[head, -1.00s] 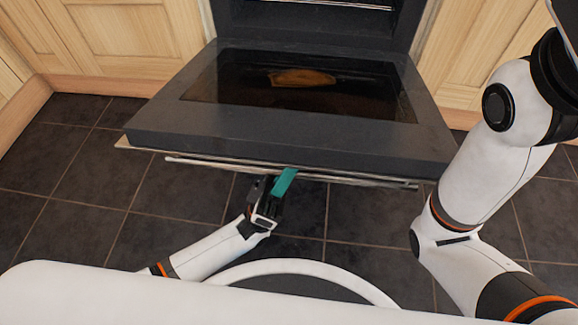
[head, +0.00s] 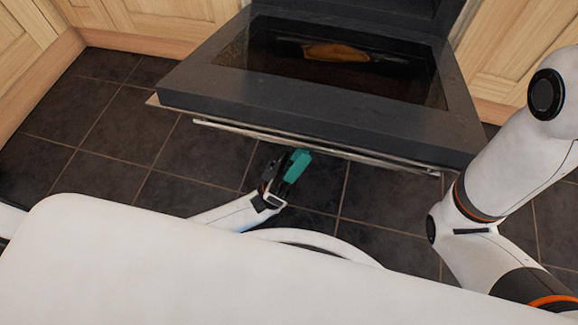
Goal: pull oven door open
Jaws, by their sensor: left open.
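The oven door (head: 200,88) is swung down and lies open, roughly level, with its inner glass (head: 330,70) facing up. Its long bar handle (head: 310,145) runs under the front edge. My left gripper (head: 287,167), with a teal fingertip pad showing, is open just below and in front of the handle, near its middle. My right gripper is out of the picture; only the right arm shows at the right.
Wooden cabinets (head: 160,20) stand on the left and right of the oven. Dark floor tiles (head: 120,130) are clear to the left of the door. My right arm (head: 500,150) stands close to the door's right corner.

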